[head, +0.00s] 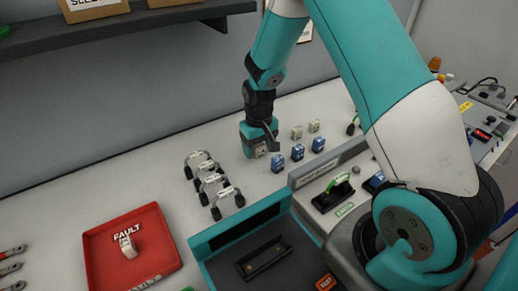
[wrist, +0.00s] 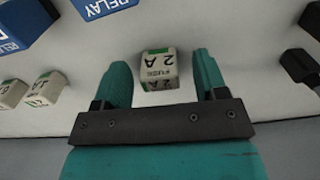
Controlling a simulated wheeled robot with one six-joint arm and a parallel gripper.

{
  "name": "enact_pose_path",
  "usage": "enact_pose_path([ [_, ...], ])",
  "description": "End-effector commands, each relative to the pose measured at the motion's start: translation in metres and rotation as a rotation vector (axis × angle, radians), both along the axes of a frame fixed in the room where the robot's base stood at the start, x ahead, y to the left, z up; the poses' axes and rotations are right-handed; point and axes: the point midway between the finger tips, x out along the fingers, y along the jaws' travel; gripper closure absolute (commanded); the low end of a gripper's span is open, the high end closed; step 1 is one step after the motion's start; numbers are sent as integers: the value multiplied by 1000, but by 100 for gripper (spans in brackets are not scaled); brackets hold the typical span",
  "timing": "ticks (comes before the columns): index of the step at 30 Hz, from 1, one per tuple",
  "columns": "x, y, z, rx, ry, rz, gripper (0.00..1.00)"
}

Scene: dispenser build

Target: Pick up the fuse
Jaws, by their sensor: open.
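A small off-white fuse (wrist: 160,70) marked "2 A" with a green edge stands on the light worktop. In the wrist view it sits between the two teal fingers of my gripper (wrist: 164,72), with a gap visible on both sides. My gripper is open and low over the worktop. In the head view my gripper (head: 260,146) is left of the blue relays and mostly hides this fuse. Two similar fuses (head: 297,132) (head: 314,126) stand behind the relays. They also show at the left of the wrist view (wrist: 45,88).
Blue relays (head: 298,152) stand close beside my gripper. Grey handled parts (head: 213,184) lie to its left. A red fault tray (head: 105,260) at the front left holds a small whitish block (head: 127,246). A teal-edged dark tray (head: 222,262) is in front, and a shelf (head: 120,32) hangs above.

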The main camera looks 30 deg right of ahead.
Motion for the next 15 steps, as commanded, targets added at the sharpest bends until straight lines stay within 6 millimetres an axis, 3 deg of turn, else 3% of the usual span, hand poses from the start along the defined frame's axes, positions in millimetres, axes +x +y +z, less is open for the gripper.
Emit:
enact_pose_path([
  [3, 0, 0, 0, 0, 0, 0, 36],
  [10, 0, 0, 0, 0, 0, 0, 87],
  [15, 0, 0, 0, 0, 0, 0, 87],
])
